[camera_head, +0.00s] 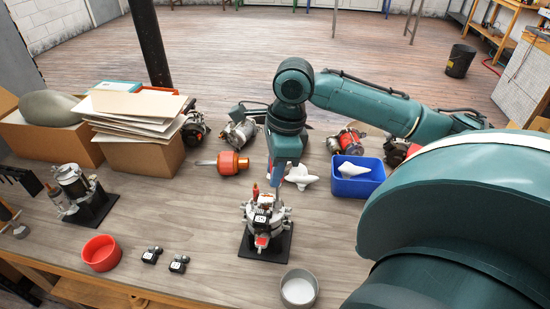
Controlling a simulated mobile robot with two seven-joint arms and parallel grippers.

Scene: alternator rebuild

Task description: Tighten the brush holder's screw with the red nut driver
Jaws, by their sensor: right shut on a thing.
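The alternator (275,212) stands on a black base plate (250,247) at the middle front of the bench. A small black block with white marks (263,218), apparently the brush holder, sits on it; its screw is too small to make out. My right gripper (277,184) points down just above and behind the alternator. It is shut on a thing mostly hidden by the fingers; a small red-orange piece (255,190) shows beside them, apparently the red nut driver. I cannot tell whether its tip touches the screw. My left gripper is not in view.
A red bowl (101,253), two small black parts (152,255) and a grey bowl (299,289) lie along the front. A blue bin (358,187) stands to the right, an orange tool (233,163) behind. Cardboard boxes (140,157) and another machine (72,190) fill the left.

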